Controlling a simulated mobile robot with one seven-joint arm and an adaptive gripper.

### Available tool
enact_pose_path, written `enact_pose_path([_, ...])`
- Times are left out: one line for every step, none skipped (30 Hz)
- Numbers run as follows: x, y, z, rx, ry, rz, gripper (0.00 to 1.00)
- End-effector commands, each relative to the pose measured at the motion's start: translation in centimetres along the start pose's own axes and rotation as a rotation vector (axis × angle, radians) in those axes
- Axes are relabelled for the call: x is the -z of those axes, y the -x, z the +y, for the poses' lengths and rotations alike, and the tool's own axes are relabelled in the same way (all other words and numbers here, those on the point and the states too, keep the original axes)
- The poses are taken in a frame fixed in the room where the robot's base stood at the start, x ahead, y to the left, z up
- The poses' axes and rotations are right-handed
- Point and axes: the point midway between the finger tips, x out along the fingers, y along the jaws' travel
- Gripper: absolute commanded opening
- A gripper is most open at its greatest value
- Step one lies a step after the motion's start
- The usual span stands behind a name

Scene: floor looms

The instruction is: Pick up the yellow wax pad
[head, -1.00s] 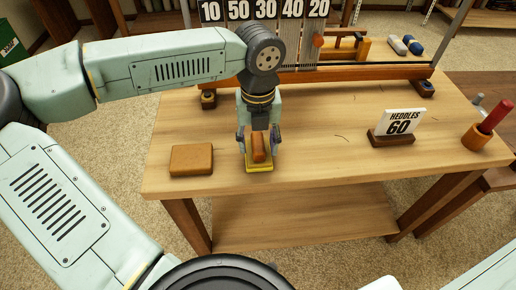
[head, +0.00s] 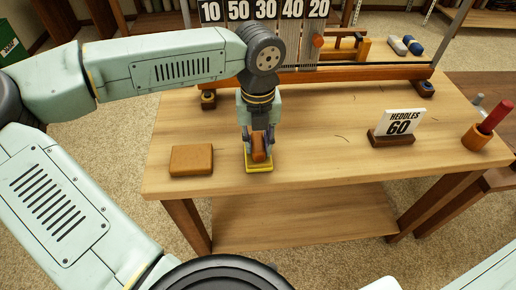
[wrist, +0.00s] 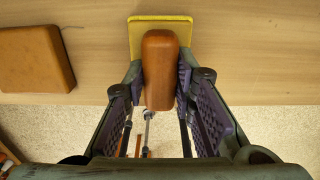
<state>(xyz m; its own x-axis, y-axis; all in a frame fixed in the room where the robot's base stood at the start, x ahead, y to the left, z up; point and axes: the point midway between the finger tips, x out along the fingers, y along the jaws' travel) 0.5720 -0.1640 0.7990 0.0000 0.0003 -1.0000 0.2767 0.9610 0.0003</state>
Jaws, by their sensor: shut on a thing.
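The yellow wax pad (head: 259,168) is a flat yellow plate with a brown wooden handle block (head: 259,148) on top, near the front edge of the wooden table. In the wrist view the yellow plate (wrist: 160,24) shows behind the brown handle (wrist: 160,70). My gripper (head: 258,146) points down over the pad, with its fingers shut on the handle from both sides. The wrist view shows the purple finger pads against the handle. I cannot tell whether the plate still touches the table.
A brown block (head: 191,160) lies to the left of my gripper. A loom frame (head: 340,73) runs along the back. The table (head: 320,160) is clear between gripper and sign.

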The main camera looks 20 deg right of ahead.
Motion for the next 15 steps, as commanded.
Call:
enact_pose_path([0.0,0.0,0.0,0.0,0.0,0.0,0.0])
enact_pose_path([0.0,0.0,0.0,0.0,0.0,0.0,0.0])
enact_pose_path([0.0,0.0,0.0,0.0,0.0,0.0,0.0])
enact_pose_path([0.0,0.1,0.0,0.0,0.0,-0.001,0.0])
enact_pose_path([0.0,0.1,0.0,0.0,0.0,-0.001,0.0])
enact_pose_path([-0.1,0.3,0.0,0.0,0.001,-0.001,0.0])
enact_pose_path([-0.1,0.4,0.0,-0.001,0.001,-0.002,0.0])
enact_pose_path([-0.1,0.6,0.0,-0.001,0.001,-0.003,0.0])
enact_pose_path([-0.1,0.9,0.0,-0.001,0.001,-0.003,0.0])
enact_pose_path([-0.1,1.2,0.0,-0.001,0.001,-0.003,0.0])
enact_pose_path([-0.1,1.5,0.0,-0.002,0.001,-0.003,0.0])
enact_pose_path([-0.1,2.0,0.0,-0.001,0.001,-0.003,0.0])
enact_pose_path([-0.1,2.4,0.0,0.0,0.002,-0.004,0.0])
enact_pose_path([-0.1,2.8,0.0,-0.001,0.002,-0.004,0.0])
enact_pose_path([-0.1,3.5,0.0,-0.001,0.002,-0.004,0.0])
